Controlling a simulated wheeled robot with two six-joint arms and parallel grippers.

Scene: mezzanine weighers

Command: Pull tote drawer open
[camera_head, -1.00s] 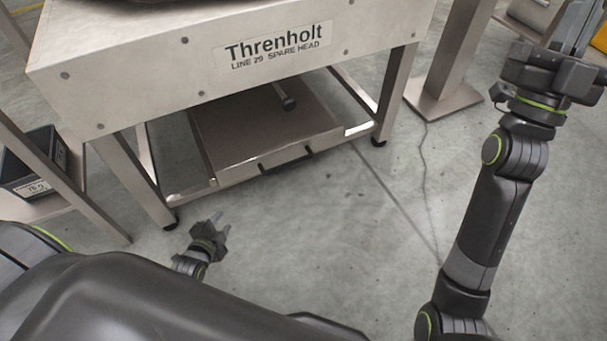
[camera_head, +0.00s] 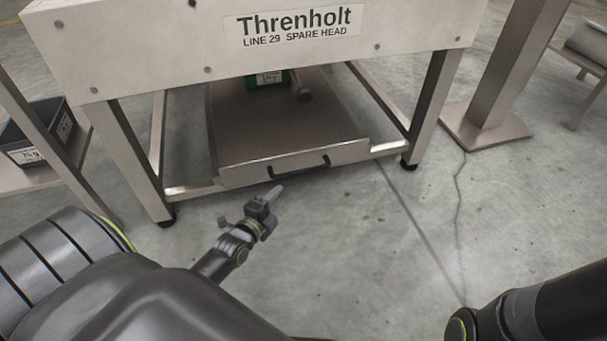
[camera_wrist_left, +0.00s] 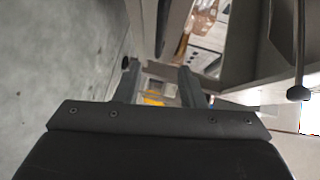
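The tote drawer (camera_head: 225,176) is a grey metal tray low under the white Threnholt bench. Its upturned front lip carries a dark bar handle (camera_head: 298,169). In the head view my left gripper (camera_head: 272,194) is just in front of the drawer, below and left of the handle, and looks apart from it. In the left wrist view its two fingers (camera_wrist_left: 158,82) stand apart with nothing held between them. I cannot clearly make out the handle in that view. My right arm shows only at the lower right of the head view; its gripper is out of frame.
The bench (camera_head: 160,50) overhangs the drawer, with metal legs on both sides. A dark bin (camera_head: 45,140) is at left, a metal column (camera_head: 500,80) at right. The front floor is clear.

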